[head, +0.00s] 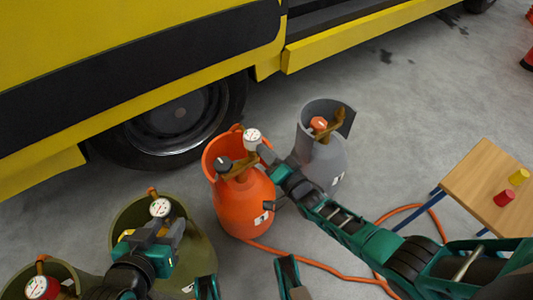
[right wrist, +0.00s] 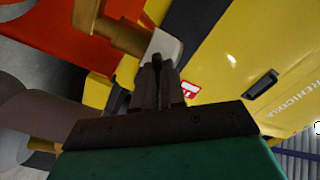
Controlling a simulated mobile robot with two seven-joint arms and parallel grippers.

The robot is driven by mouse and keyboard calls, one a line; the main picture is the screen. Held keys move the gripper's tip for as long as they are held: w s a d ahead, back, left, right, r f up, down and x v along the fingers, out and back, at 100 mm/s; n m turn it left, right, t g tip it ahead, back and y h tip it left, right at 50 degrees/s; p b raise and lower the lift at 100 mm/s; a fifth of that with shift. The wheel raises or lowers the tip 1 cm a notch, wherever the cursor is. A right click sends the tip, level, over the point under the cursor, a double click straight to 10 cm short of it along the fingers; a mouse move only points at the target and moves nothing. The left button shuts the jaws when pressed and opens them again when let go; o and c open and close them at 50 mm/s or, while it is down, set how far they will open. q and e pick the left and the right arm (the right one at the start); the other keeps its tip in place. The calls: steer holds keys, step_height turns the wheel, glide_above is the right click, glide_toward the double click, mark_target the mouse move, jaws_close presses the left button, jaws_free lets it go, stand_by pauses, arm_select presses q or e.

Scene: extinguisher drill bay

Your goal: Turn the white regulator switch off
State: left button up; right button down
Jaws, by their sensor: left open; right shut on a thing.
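The white regulator switch (right wrist: 168,45) shows in the right wrist view as a pale block beside a brass fitting (right wrist: 112,35), between my fingertips. My right gripper (right wrist: 160,68) is shut on it. In the head view the right gripper (head: 266,153) reaches from the right to the valve of the orange cylinder (head: 245,205), just beside its round white gauge (head: 252,136). The switch is mostly hidden there, and I cannot tell its setting. My left gripper (head: 164,230) is open over the olive cylinder (head: 202,262), just below that cylinder's gauge (head: 160,208).
A grey cylinder (head: 325,165) with an orange-red knob stands close right of the orange one. Another olive cylinder (head: 14,285) is at bottom left. An orange hose (head: 335,271) lies on the floor. A small wooden table (head: 480,180) stands right. A yellow vehicle (head: 110,65) fills the back.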

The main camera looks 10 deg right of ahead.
steer(key=m+b, duration=0.1)
steer(key=m, duration=0.6)
steer(key=shift+f+m, duration=0.15)
steer(key=shift+m, duration=0.15)
stand_by(0.5)
steer(key=c, duration=1.2)
jaws_free()
steer(key=shift+s, duration=0.15)
